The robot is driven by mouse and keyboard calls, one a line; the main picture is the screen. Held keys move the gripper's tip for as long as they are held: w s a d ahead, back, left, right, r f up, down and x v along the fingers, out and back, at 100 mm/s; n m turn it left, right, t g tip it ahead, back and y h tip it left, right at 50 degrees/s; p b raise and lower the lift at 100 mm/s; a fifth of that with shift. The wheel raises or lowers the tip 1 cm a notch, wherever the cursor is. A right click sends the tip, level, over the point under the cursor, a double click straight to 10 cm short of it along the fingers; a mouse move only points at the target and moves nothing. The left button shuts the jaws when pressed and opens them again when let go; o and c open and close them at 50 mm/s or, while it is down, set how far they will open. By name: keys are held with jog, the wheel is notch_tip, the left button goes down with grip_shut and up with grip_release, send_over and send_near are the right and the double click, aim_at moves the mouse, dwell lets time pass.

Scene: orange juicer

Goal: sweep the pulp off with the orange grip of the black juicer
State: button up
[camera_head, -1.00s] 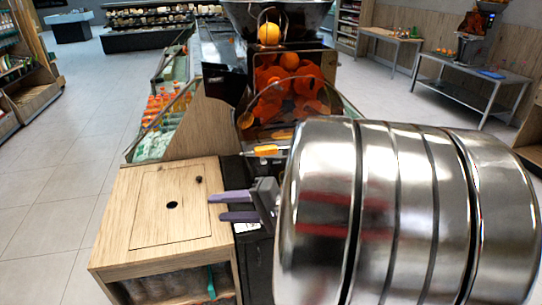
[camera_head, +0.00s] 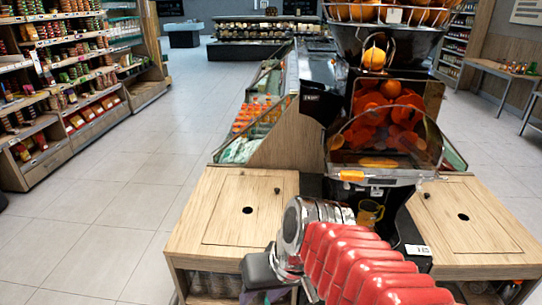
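The black juicer (camera_head: 345,100) stands in the middle right, with an orange (camera_head: 374,58) at its feed. Behind its clear front cover is a mass of orange-red pieces (camera_head: 385,122). The orange grip (camera_head: 352,176) is at the lower left of the front. A yellow-orange strip (camera_head: 378,162) lies just above it; I cannot tell if it is pulp. My gripper (camera_head: 264,296) is low in the picture, below and left of the grip and clear of it. Its purple fingers are mostly cut off or hidden, so their opening does not show.
A yellow mug (camera_head: 369,213) stands under the juicer, partly behind my red and chrome arm. Wooden counters stand left (camera_head: 220,215) and right (camera_head: 480,225) of the juicer. Bottles (camera_head: 252,112) are in a display at the left. Open floor lies further left.

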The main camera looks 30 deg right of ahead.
jog(key=shift+d+r+n+t+h, duration=0.1)
jog(key=shift+r+n+t+h, duration=0.4)
jog(key=shift+r, duration=0.35)
jog(key=shift+d+r+n+t+h, duration=0.1)
jog(key=shift+r+n+t+h, duration=0.4)
jog(key=shift+r, duration=0.35)
